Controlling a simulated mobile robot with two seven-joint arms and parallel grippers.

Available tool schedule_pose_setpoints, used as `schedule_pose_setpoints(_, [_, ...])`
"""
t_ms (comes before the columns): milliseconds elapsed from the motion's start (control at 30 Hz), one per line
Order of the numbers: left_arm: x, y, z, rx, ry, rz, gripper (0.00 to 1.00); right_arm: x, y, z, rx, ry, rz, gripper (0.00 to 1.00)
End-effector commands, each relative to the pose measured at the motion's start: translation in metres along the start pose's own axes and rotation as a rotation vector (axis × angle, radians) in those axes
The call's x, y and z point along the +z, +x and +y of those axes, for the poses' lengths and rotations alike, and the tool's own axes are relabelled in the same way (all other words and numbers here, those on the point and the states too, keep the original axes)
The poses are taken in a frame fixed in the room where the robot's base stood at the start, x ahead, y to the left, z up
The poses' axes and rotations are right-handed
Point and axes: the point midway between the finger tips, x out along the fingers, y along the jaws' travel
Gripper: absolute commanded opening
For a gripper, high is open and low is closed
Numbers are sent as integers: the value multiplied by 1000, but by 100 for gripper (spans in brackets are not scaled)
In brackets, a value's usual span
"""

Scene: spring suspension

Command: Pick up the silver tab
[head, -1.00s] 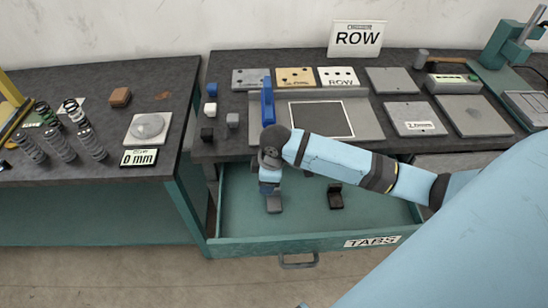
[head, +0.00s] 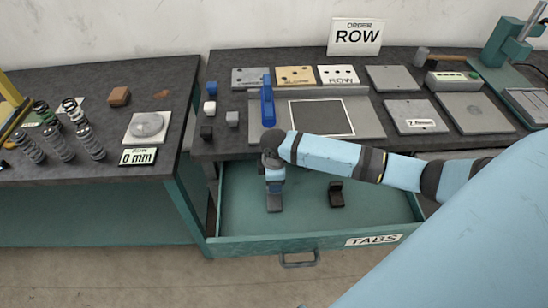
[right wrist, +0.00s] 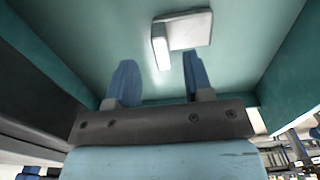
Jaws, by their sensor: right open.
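The silver tab (head: 274,206) lies in the open drawer (head: 235,212), partly behind my right gripper in the head view. In the right wrist view the tab (right wrist: 188,32) is a pale L-shaped piece on the green drawer floor, with a flat plate and a raised edge. My right gripper (right wrist: 162,78) is open and empty there, its two blue fingers pointing at the tab. The tab is beyond the fingertips, a little right of the gap's middle. In the head view the gripper (head: 275,188) reaches down into the drawer. My left gripper is not in view.
A black tab (head: 336,194) lies right of the silver one in the drawer. The drawer's front wall carries a TABS label (head: 373,240). The bench edge overhangs behind. A blue upright piece (head: 268,103) stands on the bench behind my gripper. Drawer floor around the tabs is clear.

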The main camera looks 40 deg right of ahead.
Motion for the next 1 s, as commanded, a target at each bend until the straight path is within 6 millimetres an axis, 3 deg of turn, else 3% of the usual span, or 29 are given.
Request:
schedule_pose_setpoints(200, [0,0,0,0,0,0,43,-2,33,-2,-2,1,-2,47])
schedule_pose_setpoints(533, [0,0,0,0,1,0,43,-2,40,-2,0,-1,1,47])
schedule_pose_setpoints(733, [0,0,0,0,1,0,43,-2,40,-2,0,0,1,1])
schedule_pose_setpoints(1000, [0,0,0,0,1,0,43,-2,39,-2,0,0,1,0])
